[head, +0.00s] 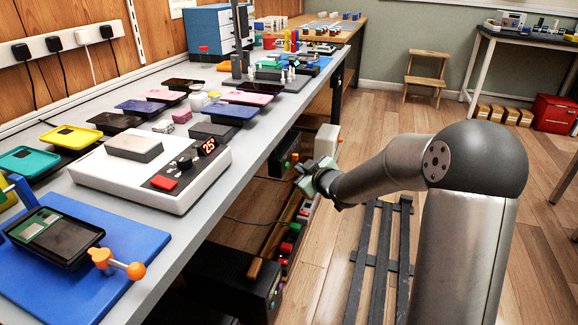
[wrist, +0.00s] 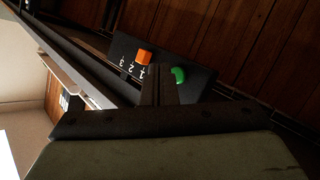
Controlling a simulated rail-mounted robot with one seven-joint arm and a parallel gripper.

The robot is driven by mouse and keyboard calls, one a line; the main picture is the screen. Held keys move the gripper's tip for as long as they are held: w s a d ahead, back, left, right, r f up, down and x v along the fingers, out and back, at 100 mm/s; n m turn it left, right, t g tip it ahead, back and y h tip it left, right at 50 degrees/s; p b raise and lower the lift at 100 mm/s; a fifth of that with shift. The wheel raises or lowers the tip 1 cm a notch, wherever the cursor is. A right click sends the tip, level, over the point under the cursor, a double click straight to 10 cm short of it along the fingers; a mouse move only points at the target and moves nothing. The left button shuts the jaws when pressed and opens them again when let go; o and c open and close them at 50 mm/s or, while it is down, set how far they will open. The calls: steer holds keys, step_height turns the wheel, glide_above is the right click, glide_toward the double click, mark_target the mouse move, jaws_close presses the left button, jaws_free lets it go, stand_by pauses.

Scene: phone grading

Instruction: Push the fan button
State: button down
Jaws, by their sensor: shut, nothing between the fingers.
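In the wrist view, a dark control panel (wrist: 205,86) carries a round green button (wrist: 180,75) and an orange knob (wrist: 143,57) beside the marks 1, 2, 3. The frames do not show which control belongs to the fan. My gripper (wrist: 161,70) is shut and empty, with its fingertips in front of the panel between the knob and the green button. I cannot tell whether they touch it. In the head view, my gripper (head: 302,172) is beyond the bench's right edge, near a dark box (head: 283,150) with small coloured controls beneath the bench.
The grey bench (head: 215,185) holds phones, trays and a white device (head: 190,192) with a red display. A white box (head: 327,141) stands near my gripper. Another black box (head: 235,275) is under the bench.

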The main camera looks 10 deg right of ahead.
steer(key=shift+d, duration=0.1)
steer(key=shift+s+d+p, duration=0.45)
steer(key=shift+d+p, duration=0.05)
steer(key=shift+d, duration=0.35)
steer(key=shift+s+d+p, duration=0.4)
steer(key=shift+d+p, duration=0.05)
steer(key=shift+d, duration=0.45)
steer(key=shift+s+d+p, duration=0.45)
steer(key=shift+d+p, duration=0.05)
steer(key=shift+d, duration=0.35)
